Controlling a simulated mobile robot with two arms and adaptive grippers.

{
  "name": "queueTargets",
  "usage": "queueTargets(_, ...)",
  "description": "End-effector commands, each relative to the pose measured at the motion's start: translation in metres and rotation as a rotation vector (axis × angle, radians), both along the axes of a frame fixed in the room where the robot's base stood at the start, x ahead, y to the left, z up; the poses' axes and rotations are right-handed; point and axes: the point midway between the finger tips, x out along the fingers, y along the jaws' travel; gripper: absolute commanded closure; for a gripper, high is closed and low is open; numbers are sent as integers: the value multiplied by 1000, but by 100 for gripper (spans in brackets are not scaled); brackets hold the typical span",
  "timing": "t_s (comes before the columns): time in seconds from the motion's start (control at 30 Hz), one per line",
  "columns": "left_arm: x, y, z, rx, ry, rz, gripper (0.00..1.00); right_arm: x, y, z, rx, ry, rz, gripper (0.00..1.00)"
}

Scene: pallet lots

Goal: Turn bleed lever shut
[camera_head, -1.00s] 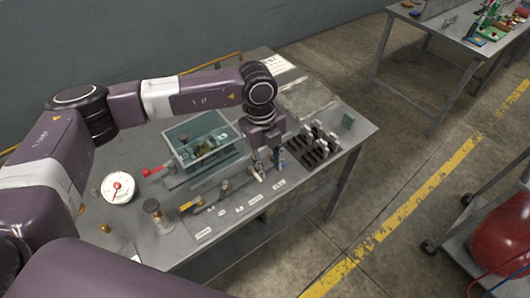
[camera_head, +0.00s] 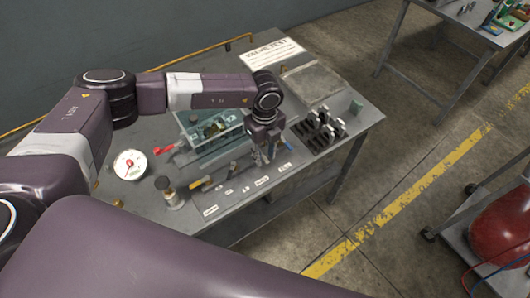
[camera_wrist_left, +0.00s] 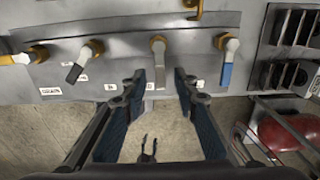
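My left gripper (camera_head: 263,158) is open over the front row of valve levers on the grey bench. In the left wrist view its fingertips (camera_wrist_left: 164,78) stand either side of a beige-grey lever (camera_wrist_left: 158,62), nearer to its left side. A dark grey lever (camera_wrist_left: 77,72) on a brass valve is to the left, and a blue lever (camera_wrist_left: 226,74) to the right. Small white labels lie by the levers, too small to read, so I cannot tell which is the bleed lever.
A black slotted rack (camera_head: 320,135) is close on the right. A sign (camera_head: 272,53) lies at the back. A red tank (camera_head: 503,228) is off to the right.

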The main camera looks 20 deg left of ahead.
Motion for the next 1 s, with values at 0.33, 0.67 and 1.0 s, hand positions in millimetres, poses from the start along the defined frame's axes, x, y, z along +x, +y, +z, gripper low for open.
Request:
queueTargets(0.33,0,0,0,-1,1,0,100,-27,-1,-2,-4,40,1,60)
queueTargets(0.67,-1,0,0,-1,1,-19,100,-25,-1,-5,-3,37,1,60)
queueTargets(1.0,-6,5,-3,-3,0,-201,100,-19,-1,-25,-2,28,1,60)
